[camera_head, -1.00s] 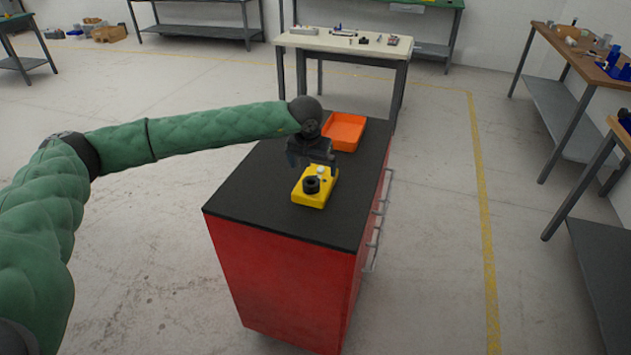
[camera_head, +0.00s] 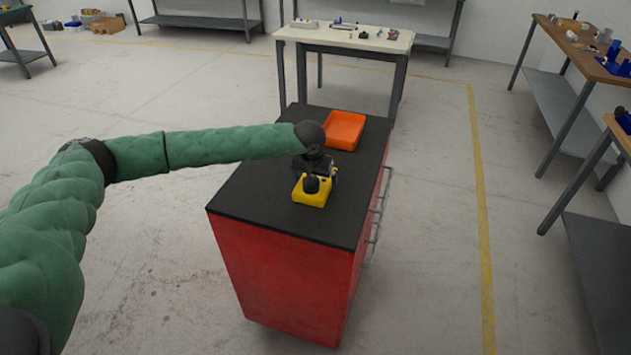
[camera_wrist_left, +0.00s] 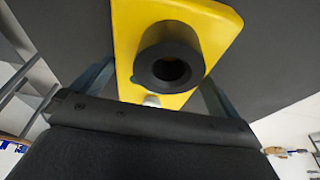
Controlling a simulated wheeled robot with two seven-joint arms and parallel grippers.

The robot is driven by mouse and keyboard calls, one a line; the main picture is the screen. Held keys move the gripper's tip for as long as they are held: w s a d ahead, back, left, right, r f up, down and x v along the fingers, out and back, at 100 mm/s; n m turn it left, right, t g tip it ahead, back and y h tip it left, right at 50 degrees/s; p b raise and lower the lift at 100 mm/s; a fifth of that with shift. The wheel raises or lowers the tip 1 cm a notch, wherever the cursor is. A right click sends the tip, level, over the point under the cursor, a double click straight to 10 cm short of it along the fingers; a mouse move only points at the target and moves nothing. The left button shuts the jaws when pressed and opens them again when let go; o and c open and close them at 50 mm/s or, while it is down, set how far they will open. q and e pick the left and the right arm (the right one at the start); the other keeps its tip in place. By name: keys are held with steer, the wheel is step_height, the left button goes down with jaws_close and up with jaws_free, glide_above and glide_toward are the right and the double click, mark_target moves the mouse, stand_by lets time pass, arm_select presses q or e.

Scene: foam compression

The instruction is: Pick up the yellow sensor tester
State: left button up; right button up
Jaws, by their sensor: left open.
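The yellow sensor tester (camera_head: 309,197), with a black round socket on top, lies on the black top of the red cabinet (camera_head: 262,190). My left gripper (camera_head: 315,178) is down at the tester's far end, partly hiding it. In the left wrist view the tester (camera_wrist_left: 128,40) fills the upper middle, its black socket facing the camera and a pale knob near the gripper. The fingers of my left gripper (camera_wrist_left: 155,85) stand open, one on each side of the yellow body. I cannot tell whether they touch it. My right gripper is not in view.
An orange tray (camera_head: 345,131) stands on the cabinet top behind the gripper. A white-topped table (camera_head: 345,39) with small parts stands beyond the cabinet. The cabinet top left of and in front of the tester is clear.

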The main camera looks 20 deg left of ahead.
arm_select(q)
steer(key=shift+f, duration=0.15)
steer(key=c, duration=1)
steer(key=shift+c, duration=0.2)
steer(key=shift+w, duration=0.1)
